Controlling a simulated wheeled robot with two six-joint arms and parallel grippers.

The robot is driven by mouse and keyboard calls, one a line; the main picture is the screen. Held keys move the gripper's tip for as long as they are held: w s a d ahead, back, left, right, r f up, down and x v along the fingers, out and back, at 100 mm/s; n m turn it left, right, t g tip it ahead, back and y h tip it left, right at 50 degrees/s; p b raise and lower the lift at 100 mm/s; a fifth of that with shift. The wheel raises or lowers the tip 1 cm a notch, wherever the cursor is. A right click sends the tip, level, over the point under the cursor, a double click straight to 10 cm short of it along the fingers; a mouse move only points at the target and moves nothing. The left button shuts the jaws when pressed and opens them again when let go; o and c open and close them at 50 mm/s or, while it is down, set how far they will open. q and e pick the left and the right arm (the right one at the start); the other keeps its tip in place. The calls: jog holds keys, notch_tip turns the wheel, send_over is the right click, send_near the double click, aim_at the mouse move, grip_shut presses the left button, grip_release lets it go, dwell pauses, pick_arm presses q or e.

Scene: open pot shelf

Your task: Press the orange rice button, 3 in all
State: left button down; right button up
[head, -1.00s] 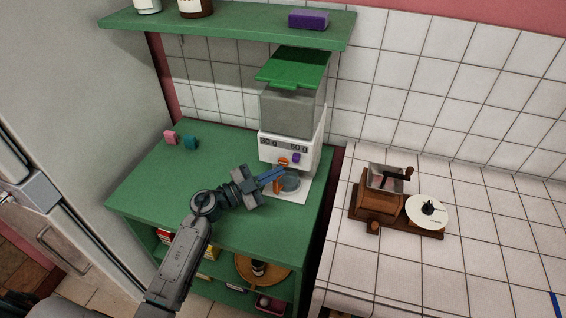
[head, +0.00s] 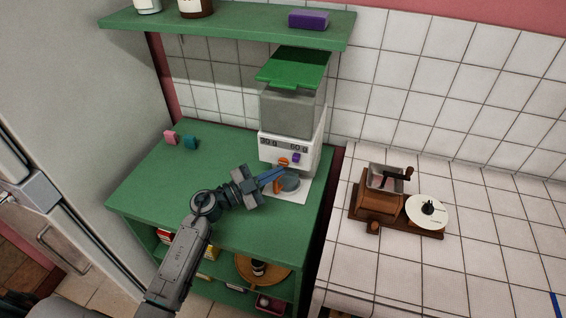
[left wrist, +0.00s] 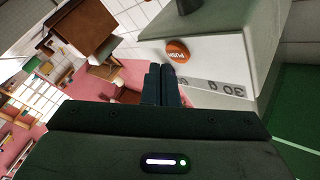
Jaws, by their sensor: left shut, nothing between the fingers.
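The white rice dispenser (head: 290,140) has a green lid and stands on the green cabinet top. Its round orange button (head: 283,162) is on the front, beside a purple button (head: 296,158). The orange button, marked PUSH, also shows in the left wrist view (left wrist: 178,51). My left gripper (head: 279,173) is shut and empty, its tips close to the orange button. In the left wrist view the shut fingers (left wrist: 164,84) end right by the button; I cannot tell whether they touch it. My right gripper is not in view.
A green shelf (head: 240,32) with a purple box (head: 308,19) hangs above. A wooden grinder (head: 380,207) stands on the tiled counter at the right.

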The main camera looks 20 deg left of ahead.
pick_arm(q)
jog(key=shift+w+p, duration=0.35)
jog(key=shift+w, duration=0.05)
jog(key=shift+w, duration=0.4)
dwell(0.7)
jog(key=shift+s, duration=0.1)
jog(key=shift+s+p, duration=0.7)
jog(key=shift+s, duration=0.05)
